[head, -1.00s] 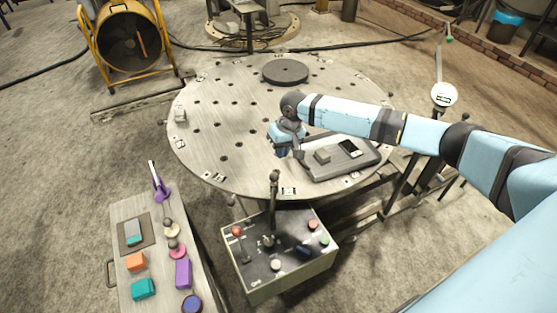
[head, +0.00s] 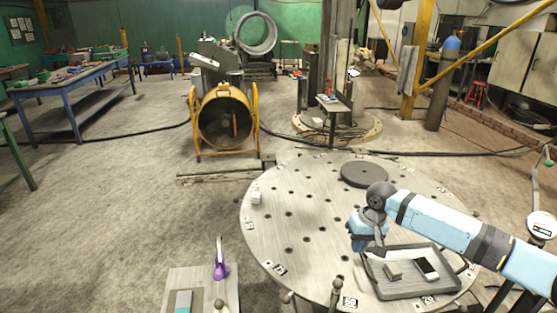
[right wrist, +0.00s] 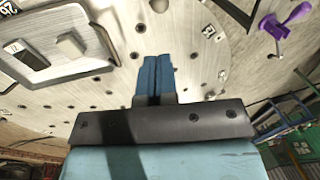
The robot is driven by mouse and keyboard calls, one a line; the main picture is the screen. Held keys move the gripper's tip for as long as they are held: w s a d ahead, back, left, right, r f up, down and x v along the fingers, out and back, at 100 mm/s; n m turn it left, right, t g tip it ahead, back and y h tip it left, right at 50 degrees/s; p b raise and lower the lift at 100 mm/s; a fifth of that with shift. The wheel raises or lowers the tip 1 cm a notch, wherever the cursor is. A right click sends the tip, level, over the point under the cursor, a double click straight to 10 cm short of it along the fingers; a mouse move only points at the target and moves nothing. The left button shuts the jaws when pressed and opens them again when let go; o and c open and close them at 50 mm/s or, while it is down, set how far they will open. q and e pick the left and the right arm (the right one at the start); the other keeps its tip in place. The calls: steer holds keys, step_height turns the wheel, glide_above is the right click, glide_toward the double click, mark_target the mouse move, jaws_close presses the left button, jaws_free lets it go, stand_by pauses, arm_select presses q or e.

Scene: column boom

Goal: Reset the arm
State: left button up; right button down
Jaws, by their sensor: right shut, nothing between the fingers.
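My right arm comes in from the right in the head view and reaches over the round table (head: 290,222). My right gripper (head: 364,243) is above the table, just left of the grey tray (head: 400,291). In the right wrist view its blue fingers (right wrist: 155,75) are together with nothing between them, and the tabletop shows beyond. The tray also shows in the right wrist view (right wrist: 88,67). My left gripper is not in view.
A grey disc (head: 364,174) and a small light block (head: 256,197) sit on the table. The tray holds a small block and a phone-like item. A purple-handled clamp (head: 221,268) stands front left.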

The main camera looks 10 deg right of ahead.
steer(key=s+a+f+n+t+y+p, duration=0.1)
steer(key=s+a+f+n+t+y, duration=0.1)
steer(key=s+a+f, duration=0.5)
steer(key=s+a+f+n+t+y+p, duration=0.15)
steer(key=s+a+f, duration=0.3)
steer(key=a, duration=0.55)
steer(key=s+d+f+t+h+p, duration=0.1)
steer(key=s+t, duration=0.5)
steer(key=s, duration=1.2)
steer(key=shift+d+f+t+h+p, duration=0.2)
steer(key=shift+d+t+h+p, duration=0.15)
steer(key=shift+d+h, duration=0.5)
steer(key=shift+s+d, duration=0.1)
steer(key=shift+d, duration=0.05)
